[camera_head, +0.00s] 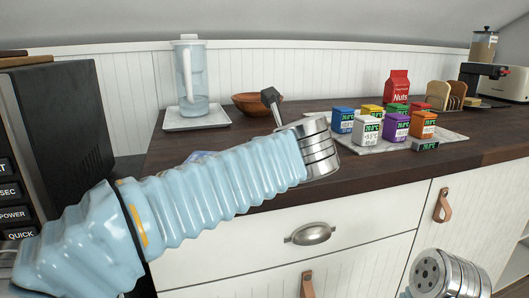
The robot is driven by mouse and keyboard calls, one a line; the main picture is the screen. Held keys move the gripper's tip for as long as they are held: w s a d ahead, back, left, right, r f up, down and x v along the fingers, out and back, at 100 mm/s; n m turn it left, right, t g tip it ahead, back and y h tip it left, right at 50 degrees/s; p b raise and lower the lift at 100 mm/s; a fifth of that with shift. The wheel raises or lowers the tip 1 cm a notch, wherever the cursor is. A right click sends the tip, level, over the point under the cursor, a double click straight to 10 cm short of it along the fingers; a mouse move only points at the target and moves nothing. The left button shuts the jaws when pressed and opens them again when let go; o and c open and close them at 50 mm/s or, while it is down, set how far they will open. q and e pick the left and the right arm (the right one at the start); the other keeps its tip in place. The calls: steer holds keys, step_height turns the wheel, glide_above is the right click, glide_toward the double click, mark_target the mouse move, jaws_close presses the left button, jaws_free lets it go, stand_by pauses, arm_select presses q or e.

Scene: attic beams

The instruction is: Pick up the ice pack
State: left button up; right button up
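No ice pack can be made out for certain. A small blue item (201,155) lies on the counter, mostly hidden behind my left arm. Several small coloured boxes with green number displays stand on a pale board, including a blue box (343,120), a white box (366,129) and a purple box (396,127). My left arm crosses the front of the counter, its metal wrist left of the boxes. A dark part, seemingly of my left gripper (270,97), shows above the wrist near the bowl; its opening is not clear. Only my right wrist shows at bottom right.
A pitcher (191,77) stands on a white base (197,117) at the back left, beside a brown bowl (250,104). A microwave (62,125) is at far left. A red nuts bag (397,87) and bread slices (446,95) stand at the right. The dark counter's (480,143) right front is clear.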

arm_select(q)
steer(key=c, duration=1.2)
